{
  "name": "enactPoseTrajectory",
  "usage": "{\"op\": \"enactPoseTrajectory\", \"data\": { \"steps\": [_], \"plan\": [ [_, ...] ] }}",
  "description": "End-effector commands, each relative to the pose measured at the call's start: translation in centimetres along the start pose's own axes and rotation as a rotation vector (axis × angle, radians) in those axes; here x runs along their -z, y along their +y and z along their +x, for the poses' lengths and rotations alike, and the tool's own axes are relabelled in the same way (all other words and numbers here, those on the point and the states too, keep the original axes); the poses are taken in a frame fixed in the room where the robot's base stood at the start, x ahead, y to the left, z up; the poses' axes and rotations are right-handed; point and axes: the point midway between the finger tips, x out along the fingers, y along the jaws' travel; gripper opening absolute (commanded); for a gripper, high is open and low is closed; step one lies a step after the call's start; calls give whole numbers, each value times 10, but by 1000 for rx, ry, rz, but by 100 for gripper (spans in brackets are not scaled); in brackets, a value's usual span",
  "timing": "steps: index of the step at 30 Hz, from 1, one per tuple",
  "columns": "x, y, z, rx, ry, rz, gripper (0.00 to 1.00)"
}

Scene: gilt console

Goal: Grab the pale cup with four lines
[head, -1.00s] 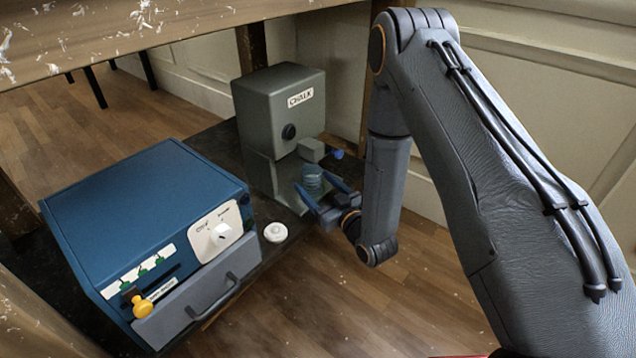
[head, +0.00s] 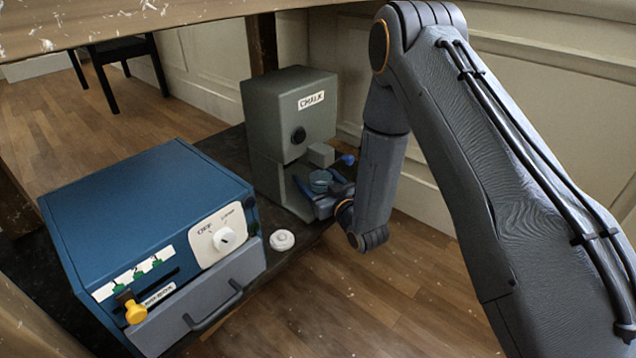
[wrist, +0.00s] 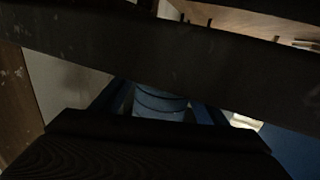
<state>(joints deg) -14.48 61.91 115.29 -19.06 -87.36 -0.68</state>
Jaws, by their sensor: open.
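A pale bluish cup (head: 320,181) stands under the spout of the grey-green machine labelled CHALK (head: 290,120). In the wrist view the cup (wrist: 160,104) shows dark bands around its side; I cannot count them all, as its upper part is hidden by a dark bar. My gripper (head: 323,188) is open, with one blue finger on each side of the cup. In the wrist view the fingers (wrist: 160,112) also lie left and right of it. I cannot tell whether either finger touches the cup.
A blue box (head: 150,225) with a white dial, a yellow knob and a grey drawer stands at the left. A small round white piece (head: 282,240) lies on the dark shelf (head: 250,268) between the box and the machine. A table top (head: 130,20) hangs over the scene.

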Motion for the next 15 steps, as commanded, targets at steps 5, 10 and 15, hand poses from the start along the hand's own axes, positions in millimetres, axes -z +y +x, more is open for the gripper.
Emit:
{"op": "enactPoseTrajectory", "data": {
  "steps": [5,10,15],
  "plan": [
    [0,0,0,0,0,0,67],
    [0,0,0,0,0,0,45],
    [0,0,0,0,0,0,22]
  ]
}}
